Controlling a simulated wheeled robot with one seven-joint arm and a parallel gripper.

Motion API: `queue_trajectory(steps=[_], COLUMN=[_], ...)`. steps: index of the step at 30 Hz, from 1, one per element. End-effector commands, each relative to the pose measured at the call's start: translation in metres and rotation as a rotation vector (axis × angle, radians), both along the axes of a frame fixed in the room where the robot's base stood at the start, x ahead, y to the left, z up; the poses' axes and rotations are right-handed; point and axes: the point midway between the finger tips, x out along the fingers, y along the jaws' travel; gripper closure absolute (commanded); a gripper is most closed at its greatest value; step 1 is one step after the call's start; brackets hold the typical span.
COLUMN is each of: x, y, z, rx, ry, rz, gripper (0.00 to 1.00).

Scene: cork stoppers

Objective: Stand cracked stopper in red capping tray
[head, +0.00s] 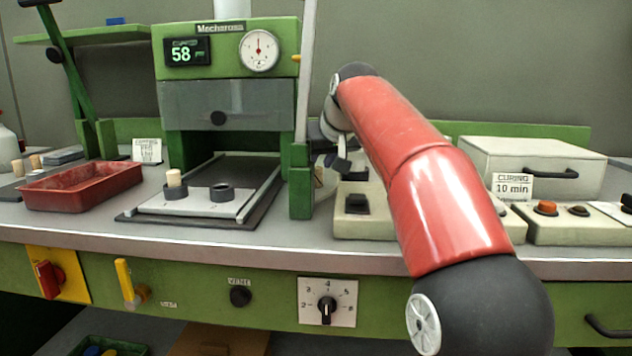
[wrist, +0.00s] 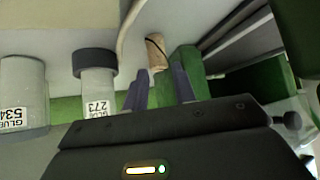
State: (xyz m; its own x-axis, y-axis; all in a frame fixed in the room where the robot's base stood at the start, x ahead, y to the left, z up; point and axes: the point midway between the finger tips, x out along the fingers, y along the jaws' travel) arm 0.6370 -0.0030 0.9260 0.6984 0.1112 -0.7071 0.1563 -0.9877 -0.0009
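The red capping tray (head: 85,190) sits at the left of the bench in the head view and its visible inside looks empty. A cork stopper with a dark crack line (wrist: 156,50) is in the wrist view, just beyond my fingertips. In the head view a cork (head: 319,175) shows partly behind the green post, below my gripper (head: 335,158). In the wrist view my gripper (wrist: 160,88) is open, with its two dark fingers apart and the cork in line with the gap. I cannot tell whether either finger touches it.
The green press (head: 228,55) has a plate with a pale stopper (head: 174,178) and dark rings. Glue bottles (wrist: 97,90) stand beside my gripper. The green post (head: 301,185) is close to it.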

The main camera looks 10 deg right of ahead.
Motion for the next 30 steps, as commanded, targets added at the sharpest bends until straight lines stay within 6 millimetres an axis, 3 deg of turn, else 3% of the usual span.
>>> queue_trajectory(steps=[10, 17, 24, 30], x=[0.030, 0.033, 0.033, 0.033], y=[0.005, 0.005, 0.005, 0.005], z=[-0.034, -0.036, -0.036, -0.036], rx=[0.000, -0.001, -0.001, -0.001], ry=[0.002, -0.001, 0.000, 0.000], rz=[0.002, 0.001, 0.001, 0.001], gripper=[0.73, 0.73, 1.00, 1.00])
